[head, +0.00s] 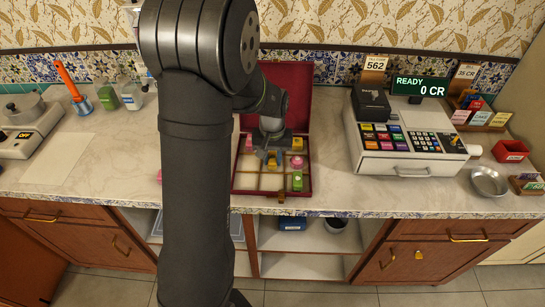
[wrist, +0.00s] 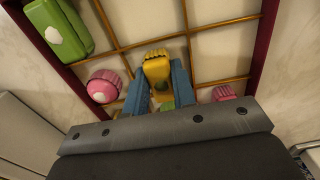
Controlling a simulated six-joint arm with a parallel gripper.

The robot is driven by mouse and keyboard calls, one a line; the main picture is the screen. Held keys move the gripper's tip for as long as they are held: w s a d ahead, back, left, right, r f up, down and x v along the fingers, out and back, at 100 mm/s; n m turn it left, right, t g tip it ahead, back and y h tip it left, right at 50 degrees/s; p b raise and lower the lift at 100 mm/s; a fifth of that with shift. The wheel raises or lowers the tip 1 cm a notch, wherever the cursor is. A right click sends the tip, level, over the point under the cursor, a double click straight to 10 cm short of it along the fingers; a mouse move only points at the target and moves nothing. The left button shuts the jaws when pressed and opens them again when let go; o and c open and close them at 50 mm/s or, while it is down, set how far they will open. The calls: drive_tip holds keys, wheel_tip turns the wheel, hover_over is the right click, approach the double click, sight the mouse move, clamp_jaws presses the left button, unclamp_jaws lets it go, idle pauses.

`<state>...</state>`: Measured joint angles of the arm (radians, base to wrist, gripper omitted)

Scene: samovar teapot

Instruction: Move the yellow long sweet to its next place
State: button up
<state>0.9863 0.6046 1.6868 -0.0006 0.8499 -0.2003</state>
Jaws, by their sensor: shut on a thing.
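The yellow long sweet (wrist: 157,66) is pinched between the two blue fingers of my gripper (wrist: 160,88) in the wrist view. In the head view my gripper (head: 266,152) is over the middle of the open dark red box (head: 235,176), and a bit of the yellow sweet (head: 272,161) shows below it. The box is split by thin gold dividers. I cannot tell whether the sweet touches the box floor. A small green patch (wrist: 167,107) shows between the fingers, mostly hidden.
A pink round sweet (wrist: 103,87) and a green long sweet (wrist: 57,30) sit in compartments at the box's right side in the head view. Another pink sweet (wrist: 223,92) is on the other side. The red lid (head: 298,95) stands open behind. A cash register (head: 405,140) stands right.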

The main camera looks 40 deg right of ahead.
sight(272, 158)
drive_tip(key=o, duration=1)
drive_tip(key=shift+f, duration=0.1)
wheel_tip(272, 158, up, 12)
drive_tip(key=shift+r, duration=0.2)
drive_tip(key=shift+f, duration=0.1)
wheel_tip(272, 158, down, 12)
drive_tip(key=shift+f, duration=0.2)
wheel_tip(272, 158, up, 3)
drive_tip(key=shift+f, duration=0.1)
drive_tip(key=shift+r, duration=0.5)
